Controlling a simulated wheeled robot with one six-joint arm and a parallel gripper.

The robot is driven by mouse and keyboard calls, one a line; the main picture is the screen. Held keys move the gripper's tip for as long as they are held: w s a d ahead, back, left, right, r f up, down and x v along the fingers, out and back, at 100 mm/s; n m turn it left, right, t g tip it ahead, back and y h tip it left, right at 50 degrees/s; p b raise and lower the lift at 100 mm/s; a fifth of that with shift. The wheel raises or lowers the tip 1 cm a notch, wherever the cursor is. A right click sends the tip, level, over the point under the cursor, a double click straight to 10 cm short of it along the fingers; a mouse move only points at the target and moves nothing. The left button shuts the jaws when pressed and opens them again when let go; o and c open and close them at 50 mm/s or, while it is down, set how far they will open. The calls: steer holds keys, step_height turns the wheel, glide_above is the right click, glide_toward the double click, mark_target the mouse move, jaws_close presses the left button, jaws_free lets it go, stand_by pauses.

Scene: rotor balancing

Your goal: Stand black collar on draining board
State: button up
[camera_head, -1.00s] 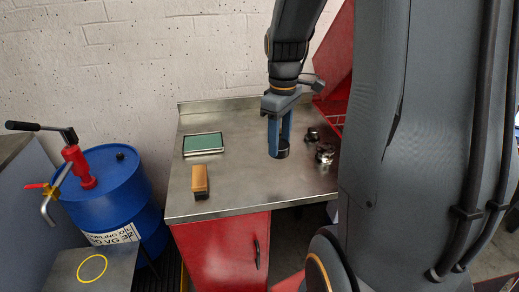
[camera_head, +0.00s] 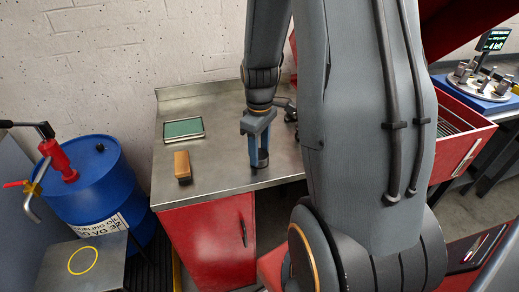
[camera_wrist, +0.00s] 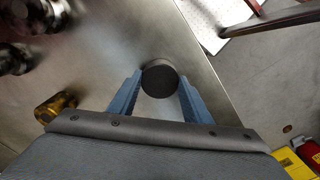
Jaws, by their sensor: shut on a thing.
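The black collar (camera_head: 263,157) is a short dark cylinder between the blue fingertips of my gripper (camera_head: 259,161). The wrist view shows its round dark top (camera_wrist: 160,75) with a finger on each side, so my gripper (camera_wrist: 159,82) is shut on it. It is over the steel bench top (camera_head: 225,110), near the front edge; I cannot tell how high it is. A grey flat surface with a yellow ring (camera_head: 83,260) lies at the lower left, beside the drum; I cannot tell whether this is the draining board.
A blue oil drum (camera_head: 105,185) with a red pump stands left of the bench. A green-topped tray (camera_head: 184,129) and a wooden-backed block (camera_head: 182,166) lie on the bench's left part. Metal parts (camera_wrist: 15,50) stand on the bench. A red drawer (camera_head: 465,150) is open at right.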

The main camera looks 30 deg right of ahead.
steer(key=shift+f, duration=0.1)
steer(key=o, duration=1.6)
step_height(320, 180, up, 11)
steer(key=b, duration=0.3)
steer(key=s+a+f+m, duration=0.2)
steer(key=s+a+m, duration=0.1)
steer(key=a, duration=0.3)
steer(key=s+a+f+m+t, duration=0.1)
steer(key=s+a+f+m, duration=0.1)
steer(key=a, duration=0.5)
steer(key=shift+s+a+f+m+t, duration=0.3)
steer(key=shift+s+f+m, duration=0.1)
steer(key=shift+s+f, duration=0.25)
